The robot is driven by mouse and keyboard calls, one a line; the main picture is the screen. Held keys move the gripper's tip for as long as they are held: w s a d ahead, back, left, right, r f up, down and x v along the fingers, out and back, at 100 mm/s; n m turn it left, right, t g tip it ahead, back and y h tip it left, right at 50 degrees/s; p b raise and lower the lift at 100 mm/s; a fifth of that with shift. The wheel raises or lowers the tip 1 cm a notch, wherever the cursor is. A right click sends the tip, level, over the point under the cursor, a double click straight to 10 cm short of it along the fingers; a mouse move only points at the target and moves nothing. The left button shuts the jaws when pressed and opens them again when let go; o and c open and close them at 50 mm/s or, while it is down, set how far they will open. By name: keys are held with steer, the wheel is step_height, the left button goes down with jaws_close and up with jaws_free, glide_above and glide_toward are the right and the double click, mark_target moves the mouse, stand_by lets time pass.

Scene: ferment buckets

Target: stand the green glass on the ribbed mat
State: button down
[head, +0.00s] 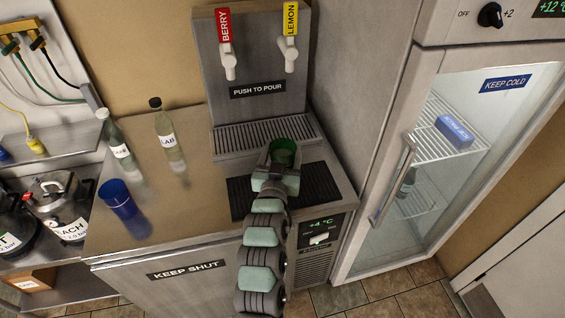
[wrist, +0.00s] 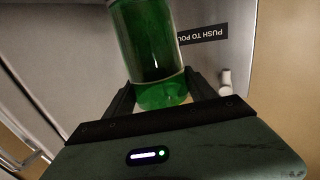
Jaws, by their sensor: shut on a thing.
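The green glass (head: 285,150) is held between the fingers of my gripper (head: 281,163), over the counter in front of the taps in the head view. In the wrist view, the see-through green glass (wrist: 148,45) stands between the two dark fingers of my gripper (wrist: 160,88). The ribbed mat (head: 241,200) is dark and lies on the counter's right part. My arm and gripper cover much of it, and the visible part is bare. The glass appears near the mat's back edge; I cannot tell its height above the counter.
A metal drip grate (head: 262,134) lies behind, under the berry tap (head: 228,60) and lemon tap (head: 291,55). A blue cup (head: 118,200) and two labelled bottles (head: 168,140) (head: 117,145) stand on the left. A glass-door fridge (head: 410,170) is at right. The counter's middle is clear.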

step_height(320, 180, down, 5)
steer(key=shift+f, duration=0.25)
steer(key=shift+f, duration=0.1)
steer(key=shift+f, duration=0.15)
steer(key=shift+c, duration=1.4)
jaws_free()
